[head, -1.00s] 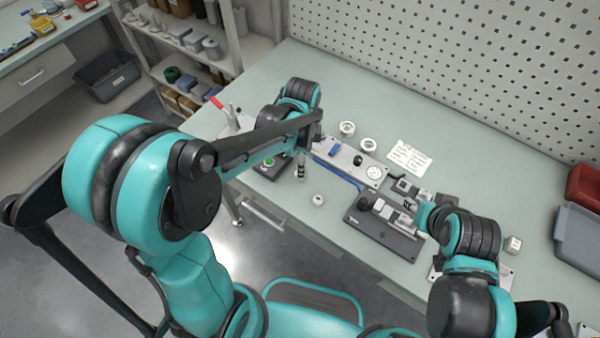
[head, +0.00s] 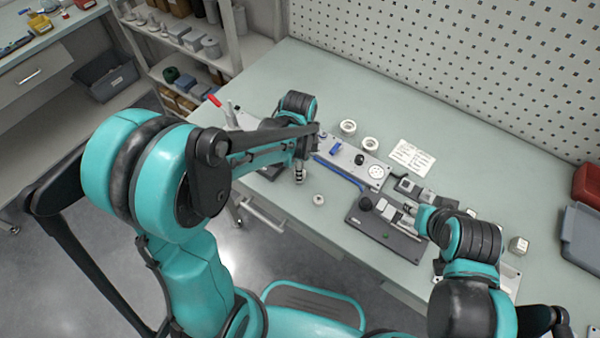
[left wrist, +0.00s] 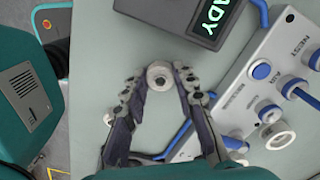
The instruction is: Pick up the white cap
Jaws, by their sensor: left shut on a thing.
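The white cap (left wrist: 159,75) is a small round piece with a grey centre in the left wrist view. My left gripper (left wrist: 161,84) is shut on it, with one finger on each side. In the head view my left gripper (head: 300,174) points down over the front part of the bench, and the cap in it is too small to make out. A small white round part (head: 318,199) lies on the bench beside it, and a white part (left wrist: 108,118) shows outside the left finger in the wrist view. My right gripper (head: 425,216) is at the dark fixture, its fingers unclear.
A grey panel with blue knobs (head: 347,158) stands right of my left gripper, with two white rings (head: 348,127) behind it. A dark fixture block (head: 384,237) sits further right. A box with a READY display (left wrist: 208,18) is close by. The bench front edge is near.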

